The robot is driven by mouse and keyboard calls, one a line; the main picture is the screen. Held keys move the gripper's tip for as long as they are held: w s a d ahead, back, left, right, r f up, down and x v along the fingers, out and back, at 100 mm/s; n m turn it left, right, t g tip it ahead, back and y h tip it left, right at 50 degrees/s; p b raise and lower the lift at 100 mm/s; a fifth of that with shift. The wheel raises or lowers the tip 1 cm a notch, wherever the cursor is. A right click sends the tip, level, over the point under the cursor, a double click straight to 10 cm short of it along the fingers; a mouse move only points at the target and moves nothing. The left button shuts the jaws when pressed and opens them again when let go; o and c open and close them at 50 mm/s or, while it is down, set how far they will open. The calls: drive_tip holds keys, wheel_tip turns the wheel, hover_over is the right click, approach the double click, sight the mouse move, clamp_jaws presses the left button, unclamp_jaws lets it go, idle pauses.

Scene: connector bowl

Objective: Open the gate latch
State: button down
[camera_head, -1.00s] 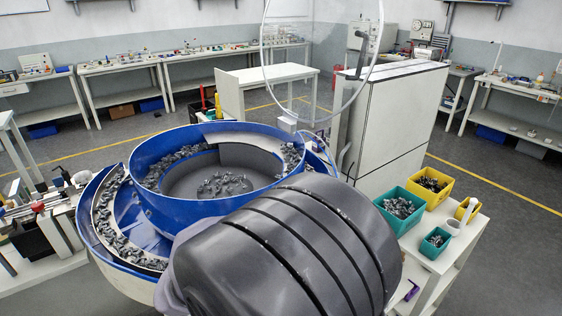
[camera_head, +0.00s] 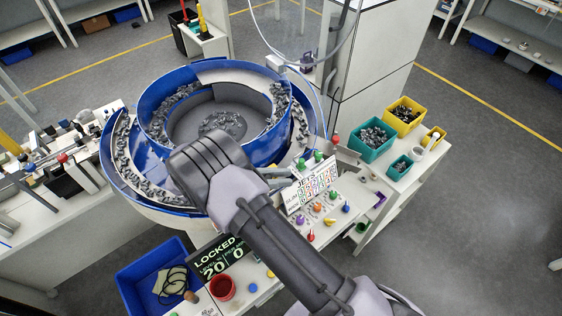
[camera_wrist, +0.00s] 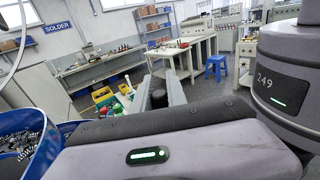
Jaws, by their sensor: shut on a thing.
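My gripper (camera_wrist: 158,98) shows in the wrist view as two pale grey fingers pointing away from the camera. A small dark rounded piece (camera_wrist: 158,97) sits between them and the fingers are shut on it. I cannot tell whether this piece is the gate latch. In the head view my arm crosses the middle, and the fingertips are hard to make out near the bowl's right side. A blue-rimmed feeder bowl (camera_head: 144,98) full of small grey parts stands behind my arm. A dark sign (camera_head: 222,254) reads "LOCKED". No latch can be picked out for certain.
A white panel marked "JETS" (camera_head: 309,184) with coloured knobs stands right of my arm. Teal (camera_head: 376,152) and yellow (camera_head: 418,122) bins sit on the right-hand bench. A blue crate (camera_head: 128,284) and a red cup (camera_head: 222,290) are at the front left. Floor at right is clear.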

drive_tip(key=shift+s+a+m+g+p, duration=0.15)
drive_tip(key=shift+m+g+p, duration=0.25)
drive_tip(key=shift+g+p, duration=0.2)
drive_tip(key=c, duration=1.3)
unclamp_jaws()
drive_tip(key=shift+s, duration=0.1)
